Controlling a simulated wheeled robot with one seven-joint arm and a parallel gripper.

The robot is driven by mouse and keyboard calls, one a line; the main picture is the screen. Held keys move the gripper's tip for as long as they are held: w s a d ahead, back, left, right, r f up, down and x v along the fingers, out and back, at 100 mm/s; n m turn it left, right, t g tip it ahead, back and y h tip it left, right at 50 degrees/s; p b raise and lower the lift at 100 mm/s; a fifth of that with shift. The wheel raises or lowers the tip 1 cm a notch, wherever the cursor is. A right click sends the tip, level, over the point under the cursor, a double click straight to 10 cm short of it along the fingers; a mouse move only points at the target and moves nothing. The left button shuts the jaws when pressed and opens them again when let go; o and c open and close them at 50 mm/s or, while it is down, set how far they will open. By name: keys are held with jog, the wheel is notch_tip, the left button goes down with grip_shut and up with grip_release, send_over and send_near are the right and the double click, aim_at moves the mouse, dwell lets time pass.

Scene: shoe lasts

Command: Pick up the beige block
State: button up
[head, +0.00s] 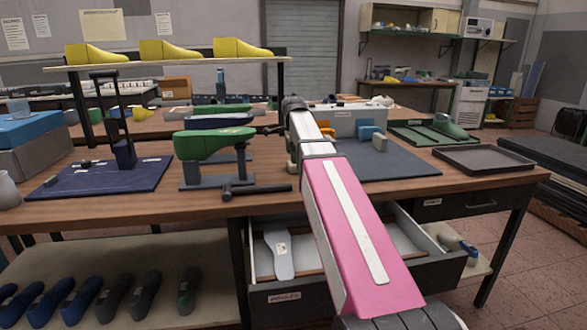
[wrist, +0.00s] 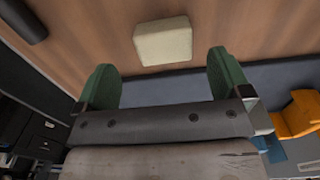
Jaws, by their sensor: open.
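The beige block (wrist: 163,42) lies on the brown wooden tabletop in the wrist view, near the edge of a blue-grey mat. My gripper (wrist: 164,72) is open, with a green fingertip on each side of the picture. The block shows between and beyond the fingertips, apart from both, and nothing is held. In the head view I cannot make out the block or the fingers; my pink and white arm covers that part of the bench.
The grey mat (head: 400,165) carries blue blocks (head: 370,134). An orange piece (wrist: 299,114) is right of my gripper. A green last on a stand (head: 214,143) is left of my arm. A dark tray (head: 484,158) lies right. A drawer (head: 285,296) stands open below.

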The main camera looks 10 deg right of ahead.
jog(key=shift+w+f, duration=0.15)
jog(key=shift+f, duration=1.05)
jog(key=shift+w+f, duration=0.1)
jog(key=shift+f, duration=1.05)
jog(key=c, duration=1)
notch_tip(320, 180, up, 10)
jog(key=shift+r, duration=0.1)
jog(key=shift+o, duration=1.3)
jog(key=shift+c, duration=0.9)
jog(key=shift+s, duration=0.1)
